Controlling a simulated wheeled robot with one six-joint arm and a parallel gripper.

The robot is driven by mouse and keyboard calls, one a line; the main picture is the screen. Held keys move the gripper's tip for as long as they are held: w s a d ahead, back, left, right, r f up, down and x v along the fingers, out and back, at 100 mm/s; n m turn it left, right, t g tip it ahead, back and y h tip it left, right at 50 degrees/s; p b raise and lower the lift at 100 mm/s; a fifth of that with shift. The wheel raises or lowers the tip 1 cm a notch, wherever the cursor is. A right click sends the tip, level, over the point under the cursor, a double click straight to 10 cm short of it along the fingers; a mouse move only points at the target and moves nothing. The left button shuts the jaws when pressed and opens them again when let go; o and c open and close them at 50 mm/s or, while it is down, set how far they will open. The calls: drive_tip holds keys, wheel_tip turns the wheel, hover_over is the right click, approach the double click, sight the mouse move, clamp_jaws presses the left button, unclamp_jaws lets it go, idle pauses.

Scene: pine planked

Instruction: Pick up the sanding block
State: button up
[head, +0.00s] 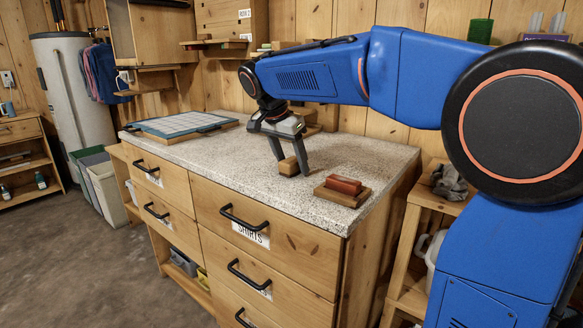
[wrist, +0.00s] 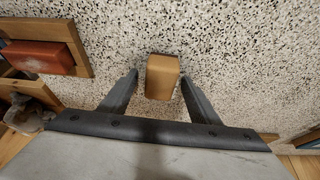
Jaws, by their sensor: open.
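The sanding block, which I take to be the small tan block (head: 288,166), sits on the speckled countertop (head: 225,160). It also shows in the wrist view (wrist: 162,77), at the middle. My gripper (head: 290,172) is open and points down at it. In the wrist view my gripper's fingers (wrist: 158,84) stand one on each side of the block, with a gap on the left and a narrow gap on the right. A reddish block (head: 344,185) rests on a wooden base (head: 343,196) near the counter's front right corner.
A blue gridded board (head: 188,122) lies on the counter's far left. Wooden wall shelves (head: 215,43) hang behind. Drawers with black handles (head: 244,218) fill the counter's front. The front left of the countertop is clear.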

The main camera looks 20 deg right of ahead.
sight(292, 160)
drive_tip(key=shift+c, duration=0.7)
drive_tip(key=c, duration=1)
wheel_tip(292, 160, up, 10)
drive_tip(key=shift+r, duration=0.1)
drive_tip(key=shift+o, duration=0.7)
drive_tip(key=shift+c, duration=0.2)
